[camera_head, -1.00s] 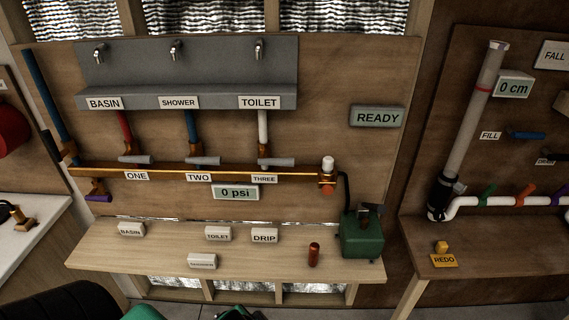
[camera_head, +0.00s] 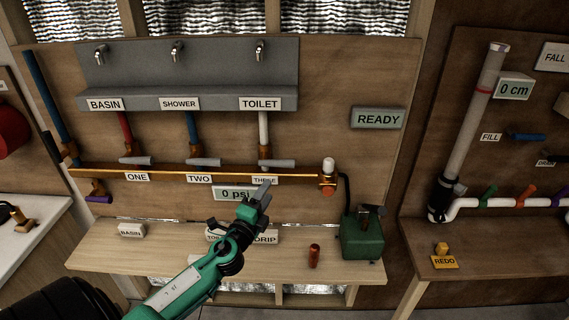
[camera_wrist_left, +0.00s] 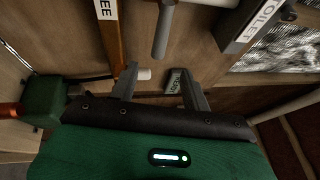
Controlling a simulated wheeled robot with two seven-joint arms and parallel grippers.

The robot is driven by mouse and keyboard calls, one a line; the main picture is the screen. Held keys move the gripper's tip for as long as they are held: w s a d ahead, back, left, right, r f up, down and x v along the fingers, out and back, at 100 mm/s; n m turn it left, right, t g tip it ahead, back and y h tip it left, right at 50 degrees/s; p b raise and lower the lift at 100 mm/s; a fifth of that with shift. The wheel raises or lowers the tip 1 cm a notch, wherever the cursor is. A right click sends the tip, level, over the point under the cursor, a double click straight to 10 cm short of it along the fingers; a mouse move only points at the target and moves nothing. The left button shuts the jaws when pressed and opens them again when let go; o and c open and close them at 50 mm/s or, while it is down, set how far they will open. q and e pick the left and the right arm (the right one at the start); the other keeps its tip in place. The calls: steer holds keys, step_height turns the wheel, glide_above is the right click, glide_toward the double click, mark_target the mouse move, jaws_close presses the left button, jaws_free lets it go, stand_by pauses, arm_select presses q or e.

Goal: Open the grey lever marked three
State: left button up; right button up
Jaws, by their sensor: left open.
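The grey lever marked three (camera_head: 277,163) points right from the foot of the white pipe, above the THREE label (camera_head: 265,180). In the left wrist view the lever (camera_wrist_left: 163,30) is a grey bar beyond the fingertips, roughly in line with the gap between them. My left gripper (camera_head: 263,194) is open and empty, just below the lever in the head view and apart from it. It also shows in the left wrist view (camera_wrist_left: 158,85), fingers spread. The gripper covers part of the THREE label and the 0 psi display (camera_head: 233,193). My right gripper is out of view.
Similar grey levers marked one (camera_head: 137,161) and two (camera_head: 205,162) stand left along the copper pipe (camera_head: 110,171). A white-capped brass fitting (camera_head: 328,175) ends the pipe at right. A green box (camera_head: 362,238) and a red-brown cylinder (camera_head: 314,256) stand on the bench (camera_head: 170,258).

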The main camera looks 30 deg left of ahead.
mark_target(282, 167)
arm_select(q)
steer(key=p+x, duration=0.3)
steer(key=x, duration=0.8)
steer(key=shift+w+a+r+p, duration=0.1)
steer(key=shift+w+a+p, duration=0.05)
steer(key=shift+w+p, duration=0.25)
steer(key=shift+w, duration=0.65)
jaws_close()
